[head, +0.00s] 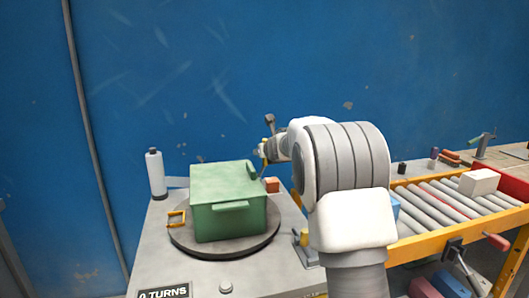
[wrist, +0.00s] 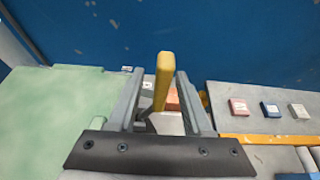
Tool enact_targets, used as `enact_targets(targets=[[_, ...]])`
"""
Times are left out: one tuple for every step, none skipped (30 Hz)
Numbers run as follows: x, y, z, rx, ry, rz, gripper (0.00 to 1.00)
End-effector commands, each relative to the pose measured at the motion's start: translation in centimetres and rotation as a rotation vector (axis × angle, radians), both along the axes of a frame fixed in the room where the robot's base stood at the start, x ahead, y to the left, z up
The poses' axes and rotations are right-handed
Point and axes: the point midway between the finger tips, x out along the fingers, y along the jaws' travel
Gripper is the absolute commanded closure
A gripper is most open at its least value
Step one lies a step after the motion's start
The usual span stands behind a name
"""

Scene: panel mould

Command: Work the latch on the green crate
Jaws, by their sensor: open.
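The green crate (head: 228,215) sits with its lid on, on a dark round turntable (head: 222,250); its lid (wrist: 50,105) fills the left of the wrist view. My gripper (wrist: 159,75) is open at the crate's far right side. A yellow upright bar (wrist: 163,78) stands between its two fingers, with gaps visible on both sides. In the head view a thin yellow piece (head: 263,150) shows by my gripper (head: 269,146). The bar's base, and how it joins the crate, are hidden.
A white bottle (head: 155,174) stands behind the crate on the left. A small orange block (head: 272,185) lies right of the crate. A roller conveyor (head: 440,205) carrying a white box (head: 478,182) is at the right. The blue wall (head: 180,80) rises behind.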

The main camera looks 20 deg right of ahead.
Motion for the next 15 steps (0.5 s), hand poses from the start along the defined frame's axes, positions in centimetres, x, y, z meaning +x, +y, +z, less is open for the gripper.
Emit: enact_targets(targets=[[0.0,0.0,0.0,0.0,0.0,0.0,0.5],[0.0,0.0,0.0,0.0,-0.001,0.0,0.5],[-0.1,0.0,0.1,0.001,-0.001,0.0,0.5],[-0.2,0.0,0.1,0.001,-0.001,-0.001,0.5],[-0.3,0.0,0.2,0.0,-0.001,-0.001,0.5],[-0.5,0.0,0.3,0.0,-0.001,-0.001,0.5],[-0.7,0.0,0.4,0.0,-0.002,-0.001,0.5],[-1.0,0.0,0.5,0.0,-0.002,-0.001,0.5],[-1.4,0.0,0.7,0.0,-0.002,-0.001,0.5],[-1.8,0.0,0.9,0.0,-0.003,-0.001,0.5],[-2.2,0.0,1.0,0.001,-0.002,-0.001,0.5],[-2.8,0.0,1.2,0.001,-0.003,-0.002,0.5],[-3.3,0.0,1.5,0.001,-0.003,-0.002,0.5],[-3.8,0.0,1.7,0.001,-0.003,-0.002,0.5],[-4.4,0.0,1.9,0.001,-0.002,-0.001,0.5]])
